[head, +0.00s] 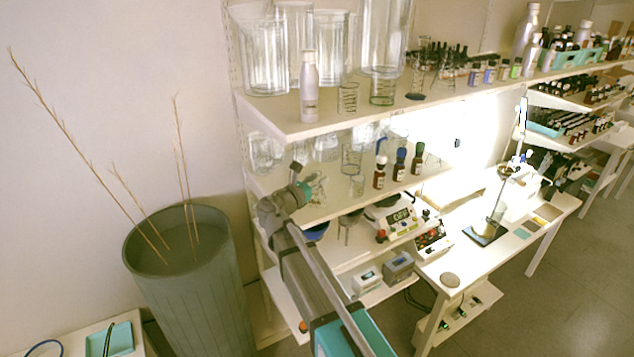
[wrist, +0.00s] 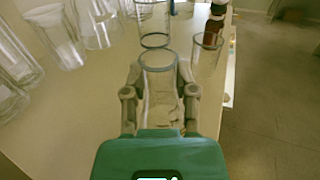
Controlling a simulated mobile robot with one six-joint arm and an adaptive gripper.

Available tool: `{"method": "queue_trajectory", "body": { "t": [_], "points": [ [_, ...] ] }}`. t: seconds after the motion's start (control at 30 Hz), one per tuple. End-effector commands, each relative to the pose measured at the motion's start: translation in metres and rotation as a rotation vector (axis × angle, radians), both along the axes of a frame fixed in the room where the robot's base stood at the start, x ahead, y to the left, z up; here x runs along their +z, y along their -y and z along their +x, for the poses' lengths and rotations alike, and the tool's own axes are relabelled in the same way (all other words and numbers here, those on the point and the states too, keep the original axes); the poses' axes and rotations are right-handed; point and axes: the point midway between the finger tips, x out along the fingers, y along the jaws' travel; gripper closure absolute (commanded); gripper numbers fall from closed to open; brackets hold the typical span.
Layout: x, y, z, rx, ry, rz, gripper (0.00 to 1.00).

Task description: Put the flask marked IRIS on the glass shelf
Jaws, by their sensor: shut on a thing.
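My gripper (wrist: 158,88) is shut on a clear glass vessel (wrist: 160,98) with a blue-grey rim. The vessel looks upright, and no IRIS mark can be read on it. In the head view my gripper (head: 300,188) is at the left end of the middle shelf (head: 335,205), among clear glassware. The held vessel is hard to pick out there. In the wrist view the pale shelf (wrist: 75,115) lies below and to the left of the vessel. I cannot tell whether the vessel touches the shelf.
Clear glasses (wrist: 55,38) stand at left in the wrist view. Another glass (wrist: 207,55) and a brown bottle (wrist: 214,28) stand beyond the held vessel. The upper shelf (head: 285,122) with tall jars (head: 263,60) is overhead. A green bin (head: 190,280) stands left.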

Motion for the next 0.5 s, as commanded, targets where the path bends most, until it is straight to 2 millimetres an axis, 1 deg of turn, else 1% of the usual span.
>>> {"method": "queue_trajectory", "body": {
  "t": [0.17, 0.2, 0.37, 0.4, 0.5],
  "points": [
    [-0.0026, -0.0003, -0.0001, 0.0, 0.0, 0.0, 1.0],
    [-0.0028, -0.0004, -0.0001, 0.0, 0.0, 0.0, 0.62],
    [-0.0019, -0.0005, -0.0001, 0.001, 0.0, 0.0, 0.32],
    [-0.0019, -0.0006, -0.0002, 0.001, 0.0, 0.0, 0.29],
    [-0.0019, -0.0007, -0.0001, 0.001, 0.0, 0.0, 0.29]
  ]
}}
